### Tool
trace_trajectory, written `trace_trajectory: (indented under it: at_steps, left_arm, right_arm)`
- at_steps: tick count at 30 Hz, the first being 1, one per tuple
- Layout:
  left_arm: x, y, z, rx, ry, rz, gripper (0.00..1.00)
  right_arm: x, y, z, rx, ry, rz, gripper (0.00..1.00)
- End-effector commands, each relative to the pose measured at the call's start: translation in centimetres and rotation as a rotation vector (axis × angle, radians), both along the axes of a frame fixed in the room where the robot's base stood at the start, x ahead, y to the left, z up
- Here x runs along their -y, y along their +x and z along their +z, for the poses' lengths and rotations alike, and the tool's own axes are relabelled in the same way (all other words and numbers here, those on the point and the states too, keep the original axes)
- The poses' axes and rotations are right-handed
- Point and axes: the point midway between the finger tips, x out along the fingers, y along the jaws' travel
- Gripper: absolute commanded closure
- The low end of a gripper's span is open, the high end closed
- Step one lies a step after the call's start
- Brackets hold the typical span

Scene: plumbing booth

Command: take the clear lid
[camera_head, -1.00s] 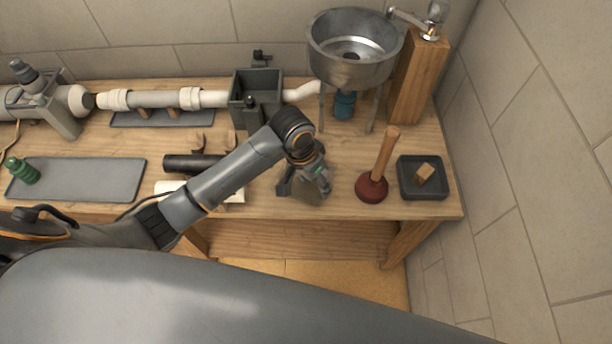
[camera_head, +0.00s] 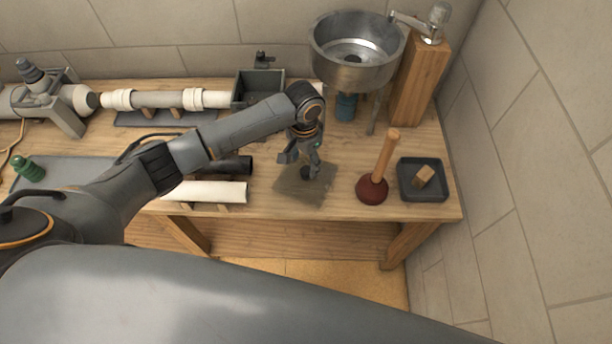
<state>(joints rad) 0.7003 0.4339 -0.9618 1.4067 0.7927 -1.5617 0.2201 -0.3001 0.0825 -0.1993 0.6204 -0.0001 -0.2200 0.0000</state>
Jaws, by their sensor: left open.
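The clear lid (camera_head: 300,190) is a thin, see-through square plate lying on the wooden workbench, right of the pipes. A small dark knob (camera_head: 306,173) shows near its middle. My left gripper (camera_head: 299,166) points down over the back part of the lid, its fingers apart, with the knob close by the right finger. I cannot tell whether the fingers touch the lid or the knob. My right gripper is not in view.
A white pipe (camera_head: 208,191) lies to the left. A metal basin (camera_head: 354,76) and an open grey box (camera_head: 243,92) stand behind.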

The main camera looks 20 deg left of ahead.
Motion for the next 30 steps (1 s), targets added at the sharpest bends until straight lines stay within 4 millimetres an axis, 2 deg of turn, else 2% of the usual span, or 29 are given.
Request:
trace_trajectory:
  at_steps: [4, 12, 20, 21, 27, 30]
  left_arm:
    - [0.2, 0.0, -1.1, -0.002, 0.0, 0.0, 0.41]
    - [0.4, 0.1, -4.9, -0.002, 0.0, 0.0, 0.41]
    - [0.4, 0.2, -5.4, 0.0, 0.0, 0.0, 0.41]
    - [0.4, 0.2, -5.4, 0.0, 0.0, 0.0, 0.43]
    - [0.4, 0.2, -5.4, 0.0, 0.0, 0.0, 0.84]
    - [0.4, 0.1, -5.4, -0.001, 0.0, 0.0, 1.0]
  right_arm:
    - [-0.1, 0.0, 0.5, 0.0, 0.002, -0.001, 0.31]
    - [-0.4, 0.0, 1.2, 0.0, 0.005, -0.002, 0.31]
    - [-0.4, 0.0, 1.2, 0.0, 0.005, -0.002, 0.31]
    - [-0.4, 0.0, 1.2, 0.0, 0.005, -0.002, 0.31]
    - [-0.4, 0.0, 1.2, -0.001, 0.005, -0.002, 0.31]
    - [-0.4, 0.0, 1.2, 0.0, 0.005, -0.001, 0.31]
